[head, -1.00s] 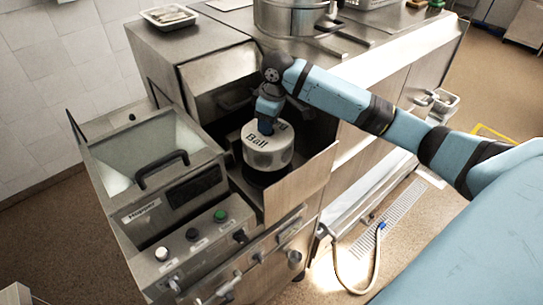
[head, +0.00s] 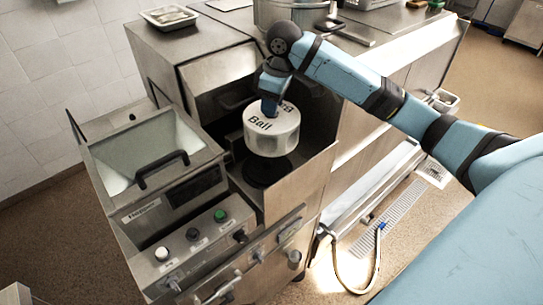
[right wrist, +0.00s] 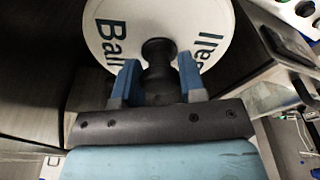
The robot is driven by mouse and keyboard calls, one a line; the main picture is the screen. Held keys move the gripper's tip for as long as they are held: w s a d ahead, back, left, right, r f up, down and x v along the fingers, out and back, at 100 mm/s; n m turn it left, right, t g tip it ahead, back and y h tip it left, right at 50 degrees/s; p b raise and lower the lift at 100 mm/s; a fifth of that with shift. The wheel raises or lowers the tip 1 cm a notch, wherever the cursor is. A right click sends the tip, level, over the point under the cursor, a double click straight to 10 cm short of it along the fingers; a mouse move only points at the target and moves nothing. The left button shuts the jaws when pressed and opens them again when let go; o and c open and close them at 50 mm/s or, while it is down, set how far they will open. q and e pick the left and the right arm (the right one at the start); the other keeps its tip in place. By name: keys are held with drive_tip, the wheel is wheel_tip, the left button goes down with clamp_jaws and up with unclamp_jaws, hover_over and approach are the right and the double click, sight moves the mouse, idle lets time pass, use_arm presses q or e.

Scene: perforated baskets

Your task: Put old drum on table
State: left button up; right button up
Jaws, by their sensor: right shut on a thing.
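The old drum is a white round drum (head: 272,135) with dark lettering "Ball" on its top. My right gripper (head: 269,104) is shut on the dark knob at the centre of its top and holds it up inside the open bay of the steel machine. The drum hangs above a dark round base (head: 265,172), with a gap between them. In the right wrist view the drum (right wrist: 118,38) shows from above, with the blue fingers of the gripper (right wrist: 158,75) on either side of the knob. The left gripper is not in view.
The steel machine (head: 300,187) has walls around the bay. A lidded hopper with a black handle (head: 162,168) stands left. A hose (head: 378,262) lies on the floor.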

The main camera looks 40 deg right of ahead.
drive_tip(key=shift+s+r, duration=0.25)
drive_tip(key=shift+r, duration=0.75)
drive_tip(key=shift+s+r, duration=0.2)
drive_tip(key=shift+r, duration=0.8)
